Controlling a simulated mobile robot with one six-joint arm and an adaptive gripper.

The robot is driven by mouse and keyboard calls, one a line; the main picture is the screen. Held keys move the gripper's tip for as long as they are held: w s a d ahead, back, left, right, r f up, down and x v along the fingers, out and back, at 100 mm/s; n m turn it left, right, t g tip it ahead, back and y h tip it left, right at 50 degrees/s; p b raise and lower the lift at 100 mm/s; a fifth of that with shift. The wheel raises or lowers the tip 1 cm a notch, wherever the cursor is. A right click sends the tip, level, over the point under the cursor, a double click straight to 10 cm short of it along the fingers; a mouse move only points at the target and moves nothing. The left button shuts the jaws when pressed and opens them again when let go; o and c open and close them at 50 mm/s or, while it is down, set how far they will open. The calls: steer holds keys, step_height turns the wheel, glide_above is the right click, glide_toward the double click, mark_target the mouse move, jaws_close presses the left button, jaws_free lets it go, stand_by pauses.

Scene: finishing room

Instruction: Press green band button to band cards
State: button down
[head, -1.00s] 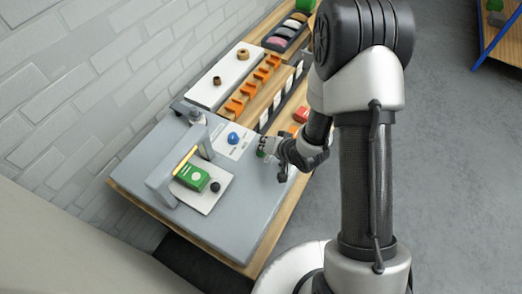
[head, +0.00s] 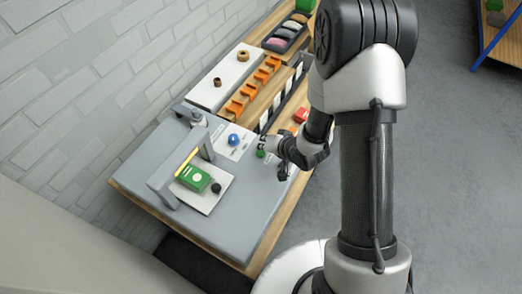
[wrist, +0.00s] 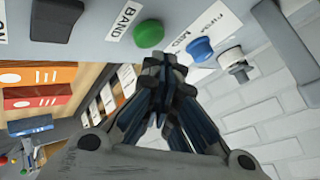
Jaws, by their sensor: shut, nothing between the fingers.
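The green band button (head: 261,154) sits on the grey machine's panel at its right side. In the wrist view the green button (wrist: 149,33) is beside a label reading "BAND". My gripper (wrist: 165,62) is shut and empty, with its fingertips just short of the green button in that view. In the head view my gripper (head: 265,142) is close to the green button; I cannot tell whether they touch. A green card pack (head: 194,179) with a white circle lies on the machine's white plate (head: 212,199), under the arch with the yellow strip (head: 186,160).
A blue knob (head: 234,140) stands left of the green button and also shows in the wrist view (wrist: 200,49). A black knob (head: 216,188) is by the card pack. Orange holders (head: 252,88) line the bench behind. Open floor lies to the right.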

steer(key=shift+r, duration=0.1)
step_height(320, 180, up, 5)
steer(key=p, duration=0.4)
stand_by(0.8)
